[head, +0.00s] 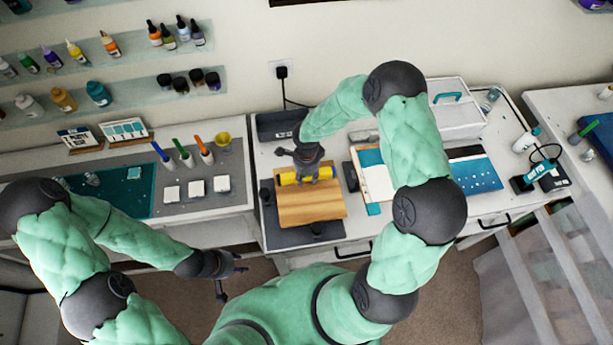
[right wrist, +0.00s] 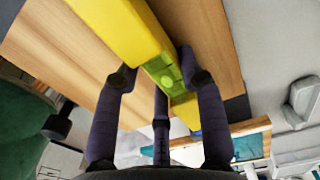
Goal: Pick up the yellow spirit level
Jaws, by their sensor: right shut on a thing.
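The yellow spirit level (head: 289,179) lies along the back part of a wooden board (head: 312,206) on the workbench. In the right wrist view the level (right wrist: 122,30) runs diagonally, with a green vial section (right wrist: 162,74) near the fingers. My right gripper (head: 307,172) is over the level, and its fingers (right wrist: 160,78) are closed around the level's sides. I cannot tell whether the level is clear of the board. My left gripper (head: 231,279) is empty, away from the bench at the lower left, with its fingers spread apart.
A dark box (head: 276,126) stands behind the board. An open book or framed panel (head: 375,180) lies to the right, with a blue sheet (head: 475,174) beyond it. Colored tools (head: 184,156) and white blocks (head: 197,188) stand on the left bench. A white case (head: 455,108) is at the back right.

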